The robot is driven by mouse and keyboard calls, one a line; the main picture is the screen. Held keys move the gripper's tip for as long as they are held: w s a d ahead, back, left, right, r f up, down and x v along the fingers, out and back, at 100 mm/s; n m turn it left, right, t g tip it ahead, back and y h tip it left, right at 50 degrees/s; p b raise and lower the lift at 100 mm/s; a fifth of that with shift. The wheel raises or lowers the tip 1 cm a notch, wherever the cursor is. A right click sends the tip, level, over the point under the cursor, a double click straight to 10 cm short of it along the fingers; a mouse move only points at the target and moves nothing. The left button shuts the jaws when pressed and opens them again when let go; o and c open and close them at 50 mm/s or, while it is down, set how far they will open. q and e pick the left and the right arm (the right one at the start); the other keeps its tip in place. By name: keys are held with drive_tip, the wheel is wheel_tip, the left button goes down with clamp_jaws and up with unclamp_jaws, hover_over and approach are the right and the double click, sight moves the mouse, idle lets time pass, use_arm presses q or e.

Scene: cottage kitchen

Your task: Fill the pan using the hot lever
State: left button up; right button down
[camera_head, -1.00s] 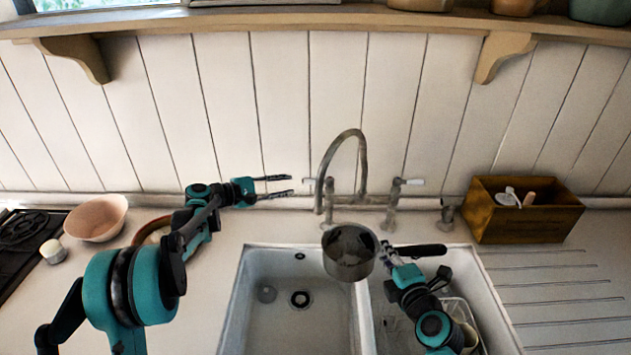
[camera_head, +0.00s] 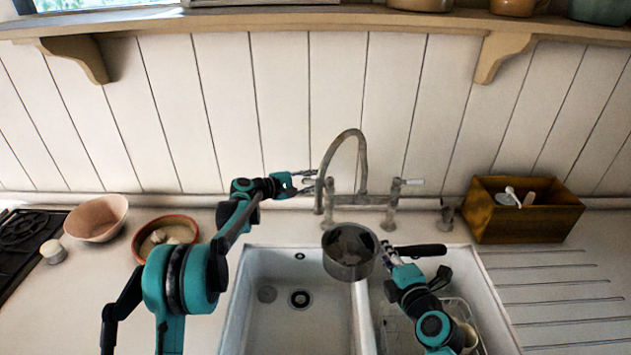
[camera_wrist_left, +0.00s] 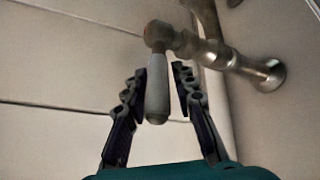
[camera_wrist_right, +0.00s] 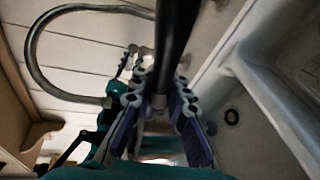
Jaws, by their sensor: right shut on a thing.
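The steel pan (camera_head: 349,262) is held upright over the sink divider, its opening just below the faucet spout (camera_head: 319,208). No water stream shows. My right gripper (camera_head: 388,252) is shut on the pan's dark handle (camera_head: 425,250); the handle also runs between its fingers in the right wrist view (camera_wrist_right: 178,40). My left gripper (camera_head: 309,181) is at the left lever of the faucet. In the left wrist view, that white lever handle (camera_wrist_left: 157,90) has a reddish mark at its metal hub. It lies between the open fingers (camera_wrist_left: 160,85), with a gap on each side.
The double sink (camera_head: 260,300) lies below, with a rack in its right basin. The other lever (camera_head: 412,182) is right of the spout. A wooden box (camera_head: 525,222) stands at right. Two bowls, one pink (camera_head: 97,218) and one terracotta-rimmed (camera_head: 190,222), stand at left.

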use_arm(q)
clamp_jaws()
drive_tip(key=shift+s+t, duration=0.15)
drive_tip(key=shift+t, duration=0.15)
drive_tip(key=n+t+y, duration=0.1)
drive_tip(key=s+n+t+y, duration=0.1)
drive_tip(key=n+t+y, duration=0.1)
drive_tip(key=shift+s+a+n, duration=0.15)
drive_tip(key=shift+s+n, duration=0.05)
drive_tip(key=shift+n, duration=0.1)
drive_tip(key=n+y, duration=0.1)
drive_tip(key=s+n+t+y, duration=0.1)
drive_tip(key=y, duration=0.1)
drive_tip(key=n+t+y, duration=0.1)
drive_tip(key=shift+s+n, duration=0.25)
drive_tip(key=shift+n, duration=0.05)
drive_tip(key=shift+t+y, duration=0.4)
drive_tip(key=shift+y, duration=0.1)
